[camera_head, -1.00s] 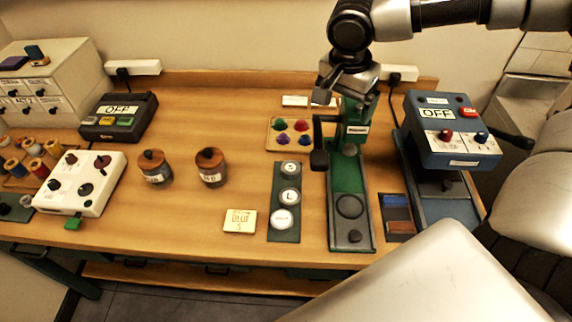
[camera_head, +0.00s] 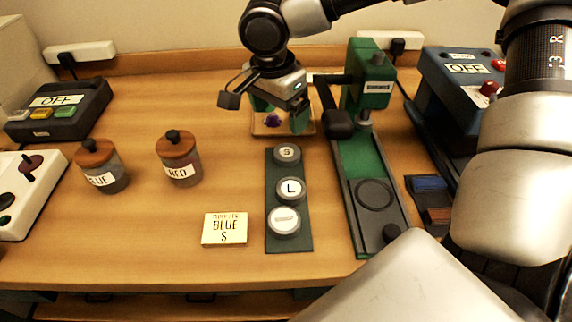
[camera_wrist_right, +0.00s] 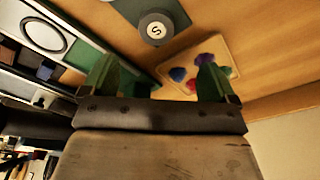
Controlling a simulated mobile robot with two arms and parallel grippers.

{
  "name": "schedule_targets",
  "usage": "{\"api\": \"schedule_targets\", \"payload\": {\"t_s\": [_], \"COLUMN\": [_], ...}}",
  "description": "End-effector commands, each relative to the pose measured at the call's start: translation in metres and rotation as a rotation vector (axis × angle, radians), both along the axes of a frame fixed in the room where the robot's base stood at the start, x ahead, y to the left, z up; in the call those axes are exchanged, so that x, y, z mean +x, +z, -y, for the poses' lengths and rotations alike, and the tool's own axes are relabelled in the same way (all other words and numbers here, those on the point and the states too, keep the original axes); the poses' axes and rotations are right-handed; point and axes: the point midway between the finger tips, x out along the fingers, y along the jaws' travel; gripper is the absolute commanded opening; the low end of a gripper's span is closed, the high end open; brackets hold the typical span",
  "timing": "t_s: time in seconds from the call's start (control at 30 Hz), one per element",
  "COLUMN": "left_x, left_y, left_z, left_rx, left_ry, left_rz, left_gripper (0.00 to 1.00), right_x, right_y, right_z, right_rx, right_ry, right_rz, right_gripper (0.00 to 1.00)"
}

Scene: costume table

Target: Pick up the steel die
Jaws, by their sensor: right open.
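Three round silver pieces with pale labels sit in a row on a dark green strip (camera_head: 272,243): one marked S (camera_head: 288,153), one marked L (camera_head: 289,191), and one at the front (camera_head: 284,221) whose label I cannot read. I cannot tell which is the steel die. My right gripper (camera_head: 280,116) is open and empty, with green fingertips. It hangs behind the S piece, over the wooden tray. In the right wrist view, the S piece (camera_wrist_right: 156,28) shows beyond the parted fingers (camera_wrist_right: 156,77). My left gripper is out of view.
A green press (camera_head: 362,150) stands right of the strip, beside a blue OFF box (camera_head: 455,85). The wooden tray (camera_wrist_right: 222,45) holds coloured pieces. A BLUE S card (camera_head: 225,229) and two lidded jars (camera_head: 180,160) are to the left.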

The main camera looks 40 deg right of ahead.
Motion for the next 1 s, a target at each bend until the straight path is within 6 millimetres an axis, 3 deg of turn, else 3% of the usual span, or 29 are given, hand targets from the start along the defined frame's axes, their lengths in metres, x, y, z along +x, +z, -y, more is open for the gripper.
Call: {"api": "schedule_targets", "payload": {"t_s": [0.2, 0.47, 0.73, 1.0], "left_x": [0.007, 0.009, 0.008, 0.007], "left_y": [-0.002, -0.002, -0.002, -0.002], "left_z": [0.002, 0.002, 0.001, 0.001], "left_rx": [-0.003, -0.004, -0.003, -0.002], "left_ry": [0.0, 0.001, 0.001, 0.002], "left_rz": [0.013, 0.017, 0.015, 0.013], "left_gripper": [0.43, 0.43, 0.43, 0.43], "right_x": [0.0, -0.001, -0.003, -0.002], "right_y": [-0.036, -0.057, -0.095, -0.103], "right_z": [0.005, 0.008, 0.015, 0.016], "right_rx": [0.0, 0.001, 0.001, 0.0], "right_ry": [0.0, -0.001, 0.0, 0.001], "right_rz": [-0.006, -0.005, -0.005, -0.002], "right_gripper": [0.89, 0.89, 0.89, 0.89]}}
